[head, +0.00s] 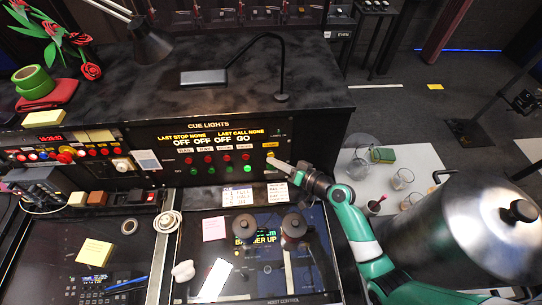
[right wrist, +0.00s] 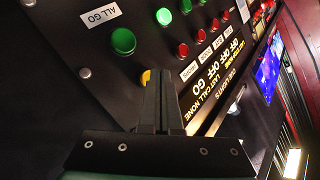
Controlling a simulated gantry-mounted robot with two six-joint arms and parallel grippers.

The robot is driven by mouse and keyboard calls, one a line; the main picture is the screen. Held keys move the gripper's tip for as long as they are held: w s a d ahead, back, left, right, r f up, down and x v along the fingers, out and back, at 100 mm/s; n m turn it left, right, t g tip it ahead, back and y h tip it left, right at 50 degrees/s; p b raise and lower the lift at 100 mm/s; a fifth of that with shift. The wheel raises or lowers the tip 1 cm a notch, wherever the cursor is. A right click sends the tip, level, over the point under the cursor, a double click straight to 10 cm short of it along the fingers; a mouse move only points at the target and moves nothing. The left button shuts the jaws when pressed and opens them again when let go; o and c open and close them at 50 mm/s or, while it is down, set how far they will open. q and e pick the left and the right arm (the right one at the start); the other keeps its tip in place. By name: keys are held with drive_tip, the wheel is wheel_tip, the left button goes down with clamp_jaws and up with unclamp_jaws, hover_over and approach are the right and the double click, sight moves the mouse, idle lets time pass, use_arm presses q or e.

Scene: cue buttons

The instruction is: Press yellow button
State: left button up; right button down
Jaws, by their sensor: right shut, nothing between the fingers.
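The yellow button (head: 270,154) is on the right part of the upright black cue lights panel (head: 150,150). In the right wrist view the yellow button (right wrist: 146,76) shows just left of my fingers, partly hidden by them. My right gripper (head: 271,161) is shut and empty, with its fingertips at the panel right by the yellow button. The fingers (right wrist: 160,66) point at the panel in the right wrist view. I cannot tell whether they touch the button. My left gripper is not in view.
Red buttons (head: 208,158) and green buttons (head: 228,168) sit in rows left of the yellow one; one green is brightly lit. A large green button (right wrist: 123,41) is near it in the wrist view. A metal pot (head: 480,235) stands right; a lamp (head: 150,42) is above.

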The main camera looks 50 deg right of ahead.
drive_tip(key=shift+w+d+f+b, duration=0.1)
drive_tip(key=shift+w+d+b, duration=0.15)
drive_tip(key=shift+w+b, duration=0.05)
idle(0.7)
drive_tip(key=shift+s+a, duration=0.1)
idle(0.3)
drive_tip(key=shift+s+a+p, duration=0.4)
drive_tip(key=shift+s+a, duration=0.05)
drive_tip(key=shift+s, duration=0.05)
drive_tip(key=shift+r, duration=0.2)
drive_tip(key=s+a+p, duration=0.1)
drive_tip(key=s, duration=0.1)
drive_tip(key=s+a+p, duration=0.1)
drive_tip(key=a, duration=0.1)
drive_tip(key=shift+s+a+r, duration=0.1)
drive_tip(key=shift+s+r, duration=0.25)
idle(0.6)
